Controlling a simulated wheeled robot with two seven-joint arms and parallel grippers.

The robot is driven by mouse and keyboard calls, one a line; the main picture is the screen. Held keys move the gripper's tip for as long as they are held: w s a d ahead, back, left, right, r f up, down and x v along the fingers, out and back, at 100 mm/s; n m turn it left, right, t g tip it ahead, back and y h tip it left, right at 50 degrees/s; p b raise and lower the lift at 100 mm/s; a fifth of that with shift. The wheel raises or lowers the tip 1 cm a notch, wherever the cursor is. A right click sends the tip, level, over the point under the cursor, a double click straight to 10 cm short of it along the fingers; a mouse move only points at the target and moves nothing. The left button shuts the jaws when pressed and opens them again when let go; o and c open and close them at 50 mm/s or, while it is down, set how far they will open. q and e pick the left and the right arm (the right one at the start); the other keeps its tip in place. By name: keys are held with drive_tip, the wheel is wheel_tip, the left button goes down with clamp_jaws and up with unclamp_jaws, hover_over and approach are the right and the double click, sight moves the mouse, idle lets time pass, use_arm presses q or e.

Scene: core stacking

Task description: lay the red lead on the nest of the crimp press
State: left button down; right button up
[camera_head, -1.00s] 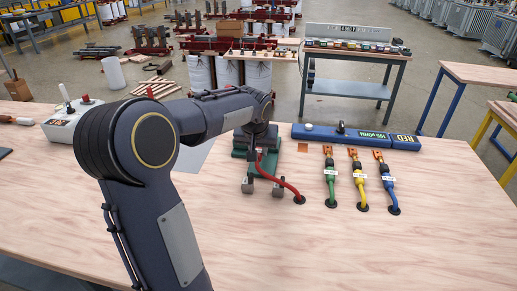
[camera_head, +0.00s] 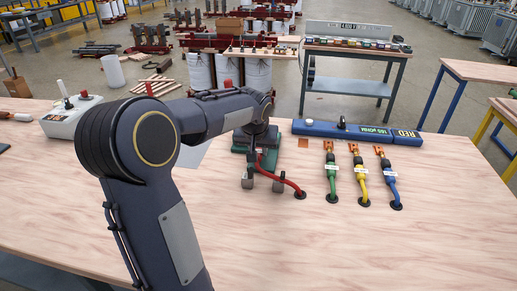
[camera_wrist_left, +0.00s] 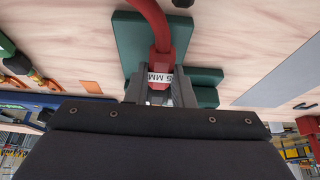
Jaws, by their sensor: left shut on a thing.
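The red lead (camera_head: 284,180) rises from a dark hole in the bench and curves left to the green crimp press (camera_head: 270,158). My left gripper (camera_head: 259,153) is shut on the lead near its white label, over the press; my forearm and wrist hide part of this spot. In the left wrist view, the red lead (camera_wrist_left: 152,22) comes down between the fingers of my left gripper (camera_wrist_left: 160,92), with green press parts (camera_wrist_left: 127,40) behind. The lead's end is hidden by the gripper, so I cannot tell whether it touches the nest. My right gripper is out of view.
Green (camera_head: 331,175), yellow (camera_head: 359,175) and blue (camera_head: 389,178) leads stand in a row to the right. A blue lettered bar (camera_head: 365,132) lies behind them. A control box with a lever (camera_head: 72,118) is at the left. The front right of the bench is clear.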

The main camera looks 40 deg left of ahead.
use_arm(q)
drive_tip(key=shift+f+b, duration=0.45)
drive_tip(key=shift+f, duration=0.25)
drive_tip(key=c, duration=1.2)
unclamp_jaws()
drive_tip(key=shift+o, duration=0.2)
drive_tip(key=v, duration=0.8)
drive_tip(key=shift+p, duration=0.4)
drive_tip(key=shift+f, duration=0.15)
